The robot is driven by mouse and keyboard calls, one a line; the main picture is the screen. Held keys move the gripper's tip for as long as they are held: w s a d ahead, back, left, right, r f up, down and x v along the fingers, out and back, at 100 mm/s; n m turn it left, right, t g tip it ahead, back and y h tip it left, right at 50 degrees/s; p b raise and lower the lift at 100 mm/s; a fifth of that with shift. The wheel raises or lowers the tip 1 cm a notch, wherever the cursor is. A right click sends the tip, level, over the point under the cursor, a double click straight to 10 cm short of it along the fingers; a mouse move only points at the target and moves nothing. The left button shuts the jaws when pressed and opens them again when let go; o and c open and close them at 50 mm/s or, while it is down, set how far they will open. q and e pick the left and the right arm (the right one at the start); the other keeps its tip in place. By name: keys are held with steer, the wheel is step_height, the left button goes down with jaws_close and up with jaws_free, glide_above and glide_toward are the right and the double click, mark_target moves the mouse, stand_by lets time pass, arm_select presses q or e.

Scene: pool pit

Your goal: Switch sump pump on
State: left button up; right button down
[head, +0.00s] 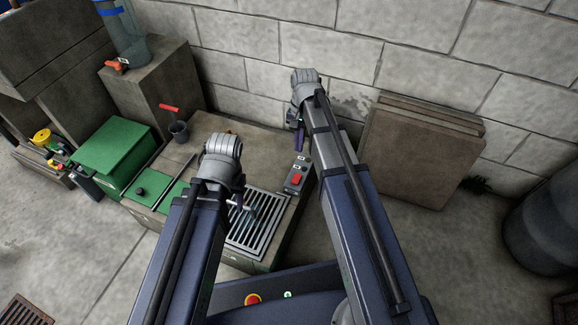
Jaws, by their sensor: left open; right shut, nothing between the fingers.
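A small grey switch box (298,178) with a red rocker or button sits on the right edge of the concrete plinth. Its exact switch position is too small to tell. My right gripper (298,140) is shut and empty, pointing down just beyond the box in the picture and apart from it. My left gripper (240,205) is open and appears above the metal grate, left of the box; its fingertips are partly hidden by my own arm. No pump is plainly visible.
The slotted grate (262,225) lies in the plinth's front. A green box (113,152) and a dark cup (179,131) stand left. A red-handled item (169,108) is by the cup. Concrete slabs (420,150) lean against the block wall on the right. A dark barrel (545,225) stands far right.

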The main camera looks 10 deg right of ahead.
mark_target(295, 181)
arm_select(q)
steer(key=shift+a, duration=0.45)
arm_select(e)
steer(key=shift+s, duration=0.15)
arm_select(q)
steer(key=shift+f, duration=0.15)
arm_select(e)
steer(key=shift+a+f, duration=0.1)
steer(key=shift+f, duration=0.05)
arm_select(q)
step_height(295, 181, down, 14)
steer(key=b, duration=1.3)
steer(key=shift+w+r+b, duration=0.1)
steer(key=shift+r+b, duration=0.15)
steer(key=shift+b, duration=0.15)
arm_select(e)
steer(key=f, duration=0.4)
steer(key=s+f, duration=0.1)
steer(key=f, duration=0.4)
steer(key=a+f, duration=0.1)
steer(key=f, duration=0.3)
steer(key=shift+s+f, duration=0.25)
steer(key=shift+s, duration=0.05)
steer(key=shift+f, duration=0.1)
